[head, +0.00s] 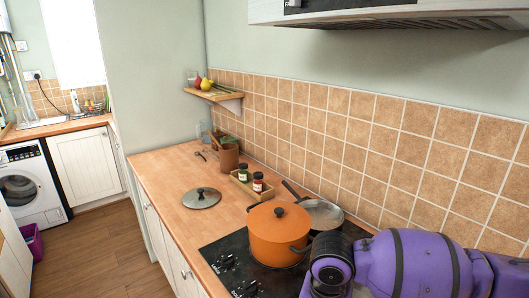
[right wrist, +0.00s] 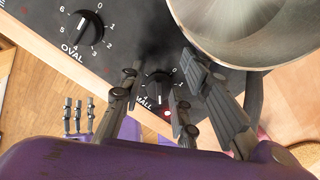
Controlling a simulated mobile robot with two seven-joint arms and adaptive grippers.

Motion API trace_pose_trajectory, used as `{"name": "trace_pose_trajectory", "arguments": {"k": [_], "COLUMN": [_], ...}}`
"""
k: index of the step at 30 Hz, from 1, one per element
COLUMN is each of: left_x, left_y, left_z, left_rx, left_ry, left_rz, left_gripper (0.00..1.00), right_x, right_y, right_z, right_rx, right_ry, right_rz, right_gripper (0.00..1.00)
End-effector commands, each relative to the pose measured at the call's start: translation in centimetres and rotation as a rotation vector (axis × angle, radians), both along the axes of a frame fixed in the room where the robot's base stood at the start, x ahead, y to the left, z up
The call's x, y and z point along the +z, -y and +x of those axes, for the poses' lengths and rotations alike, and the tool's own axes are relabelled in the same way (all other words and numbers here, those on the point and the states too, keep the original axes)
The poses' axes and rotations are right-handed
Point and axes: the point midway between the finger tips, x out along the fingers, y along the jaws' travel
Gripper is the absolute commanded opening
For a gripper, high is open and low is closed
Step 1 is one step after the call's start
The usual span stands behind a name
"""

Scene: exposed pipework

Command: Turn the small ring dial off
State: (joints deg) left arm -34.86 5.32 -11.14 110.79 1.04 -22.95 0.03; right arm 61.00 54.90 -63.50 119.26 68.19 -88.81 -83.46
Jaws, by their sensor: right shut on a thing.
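The small ring dial (right wrist: 158,87), a black knob on the dark hob panel, is in the middle of the right wrist view. Numbers and partly hidden lettering ending in "MALL" surround it. My right gripper (right wrist: 160,74) has its dark fingers around the knob and is shut on it. A small red light (right wrist: 168,113) glows beside the dial. Its exact setting is hard to read. My left gripper (right wrist: 79,116) shows small and lower left in the right wrist view, its fingers straight, apart and empty. Neither gripper shows in the head view.
The OVAL dial (right wrist: 88,28) is beside the small one. An orange pot (head: 278,240) and a steel pan (head: 320,214) stand on the hob; a pan side fills the wrist view's upper right. A lid (head: 201,199) and spice tray (head: 243,186) lie on the wooden counter.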

Motion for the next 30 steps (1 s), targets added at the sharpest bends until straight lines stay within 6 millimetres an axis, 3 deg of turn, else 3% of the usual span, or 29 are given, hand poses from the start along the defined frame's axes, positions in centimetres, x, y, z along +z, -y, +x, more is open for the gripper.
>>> {"name": "trace_pose_trajectory", "arguments": {"k": [1, 4, 10, 18, 30], "left_x": [-0.5, -0.1, 1.9, 2.8, 2.3], "left_y": [0.0, 0.0, 0.0, 0.0, -0.1], "left_z": [-0.5, -0.1, 1.6, 2.7, 2.0], "left_rx": [0.001, 0.001, 0.001, 0.004, 0.003], "left_ry": [-0.012, -0.003, 0.042, 0.067, 0.052], "left_rz": [0.000, -0.001, 0.000, -0.002, -0.001], "left_gripper": [0.40, 0.40, 0.40, 0.40, 0.40], "right_x": [-2.0, -1.7, 0.6, 4.1, 5.3], "right_y": [-0.5, -0.5, -0.5, -0.4, -0.3], "right_z": [-0.2, -0.1, 0.1, 0.1, 0.1], "right_rx": [-0.006, -0.006, -0.006, -0.002, -0.002], "right_ry": [-0.016, -0.015, -0.006, -0.002, -0.001], "right_rz": [0.015, 0.016, 0.017, 0.017, 0.014], "right_gripper": [0.00, 0.00, 0.00, 0.00, 0.00]}}
